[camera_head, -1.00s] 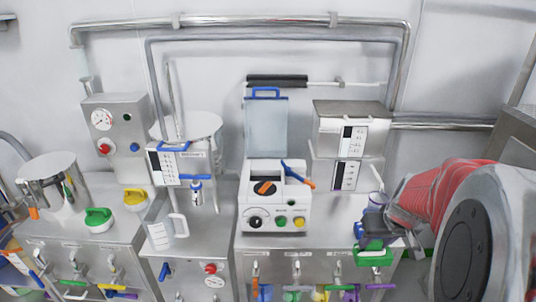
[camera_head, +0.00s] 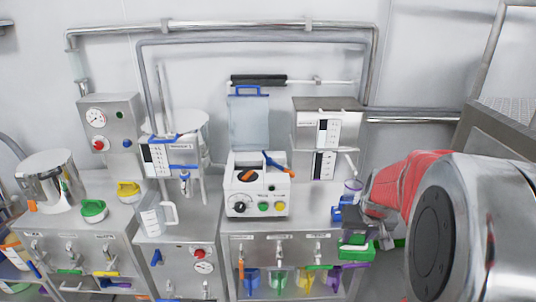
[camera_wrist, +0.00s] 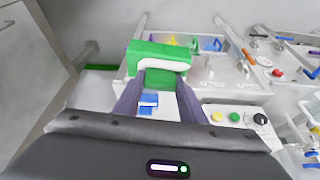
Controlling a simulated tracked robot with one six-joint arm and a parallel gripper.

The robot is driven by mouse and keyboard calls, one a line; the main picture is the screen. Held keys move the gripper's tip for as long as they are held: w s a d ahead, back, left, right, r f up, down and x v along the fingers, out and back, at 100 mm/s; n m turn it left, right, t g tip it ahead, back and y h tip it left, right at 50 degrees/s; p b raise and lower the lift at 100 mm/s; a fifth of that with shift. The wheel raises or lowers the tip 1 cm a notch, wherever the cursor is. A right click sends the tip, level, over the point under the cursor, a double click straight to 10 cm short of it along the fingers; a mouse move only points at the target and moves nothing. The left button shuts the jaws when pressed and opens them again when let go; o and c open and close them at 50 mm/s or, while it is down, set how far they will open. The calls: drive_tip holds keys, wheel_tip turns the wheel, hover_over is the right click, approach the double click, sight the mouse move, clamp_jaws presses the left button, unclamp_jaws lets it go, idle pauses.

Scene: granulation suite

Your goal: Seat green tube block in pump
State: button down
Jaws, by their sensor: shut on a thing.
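My gripper (camera_wrist: 160,95) is shut on the green tube block (camera_wrist: 160,52), which has a white strip along its near edge. In the head view the block (camera_head: 357,252) hangs below my gripper (camera_head: 352,232), in front of the counter's right end. The white unit (camera_head: 256,202) with a raised clear lid (camera_head: 248,125), seemingly the pump, stands on the counter left of my gripper. An orange knob and a blue-and-orange lever show on top of it. In the wrist view only the pump's button panel (camera_wrist: 236,116) shows, at right. The block is apart from it.
Two stacked steel boxes (camera_head: 325,130) stand right of the pump. A clear jug (camera_head: 157,215) and a steel pot (camera_head: 47,178) stand to the left. A steel cabinet (camera_head: 500,150) is at right.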

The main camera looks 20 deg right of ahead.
drive_tip(key=w+a+f+n, duration=0.1)
drive_tip(key=w+a, duration=0.3)
drive_tip(key=a, duration=0.4)
drive_tip(key=w+a+f+n+y, duration=0.1)
drive_tip(key=w+a+f+n, duration=0.1)
drive_tip(key=w+a, duration=0.3)
drive_tip(key=w+a+f+n, duration=0.1)
drive_tip(key=w+a+f, duration=0.2)
drive_tip(key=a, duration=1)
drive_tip(key=shift+w+n+t+y, duration=0.3)
drive_tip(key=shift+w+y, duration=0.1)
drive_tip(key=shift+w, duration=0.25)
drive_tip(key=shift+r, duration=0.1)
